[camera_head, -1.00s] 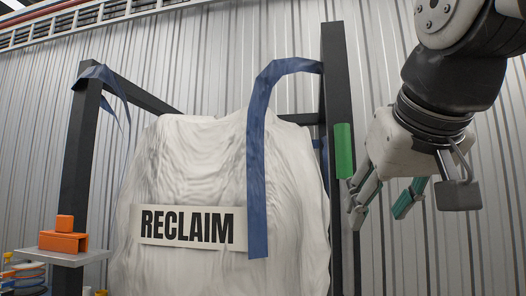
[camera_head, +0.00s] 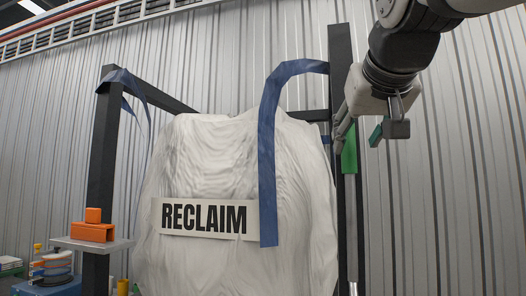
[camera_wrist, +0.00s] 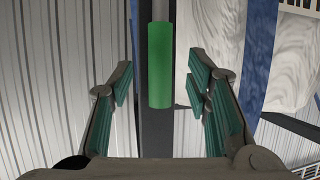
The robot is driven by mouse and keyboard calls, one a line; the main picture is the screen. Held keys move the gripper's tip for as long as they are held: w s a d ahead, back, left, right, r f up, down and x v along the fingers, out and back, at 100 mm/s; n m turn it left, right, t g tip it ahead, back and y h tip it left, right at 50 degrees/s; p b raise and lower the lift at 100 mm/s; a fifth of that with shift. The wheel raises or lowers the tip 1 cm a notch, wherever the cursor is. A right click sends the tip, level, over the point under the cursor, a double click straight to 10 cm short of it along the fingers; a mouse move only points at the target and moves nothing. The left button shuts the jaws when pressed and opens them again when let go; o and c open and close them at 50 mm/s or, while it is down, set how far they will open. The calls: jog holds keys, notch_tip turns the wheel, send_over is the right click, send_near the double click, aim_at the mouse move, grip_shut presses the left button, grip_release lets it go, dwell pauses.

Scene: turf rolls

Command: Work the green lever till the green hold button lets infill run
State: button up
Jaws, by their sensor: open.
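The green lever's grip (camera_head: 349,153) is a green cylinder on a thin grey rod (camera_head: 351,235), beside the right dark post of the frame. My gripper (camera_head: 362,132) is at the grip's upper part in the head view, and the near finger partly covers it. In the wrist view the green grip (camera_wrist: 160,65) lies between the two spread, green-padded fingers of my gripper (camera_wrist: 159,85). A gap shows on each side, so the jaws are open and not closed on it. The green hold button is not seen in either view.
A white bulk bag (camera_head: 205,265) marked RECLAIM hangs in the dark frame (camera_head: 340,65), with a blue strap (camera_head: 268,170) close left of the lever. An orange block (camera_head: 92,232) sits on a grey shelf (camera_head: 65,243) at left. The right side is clear before the corrugated wall.

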aim_at(351, 151)
jog(key=shift+x, duration=2.2)
grip_shut()
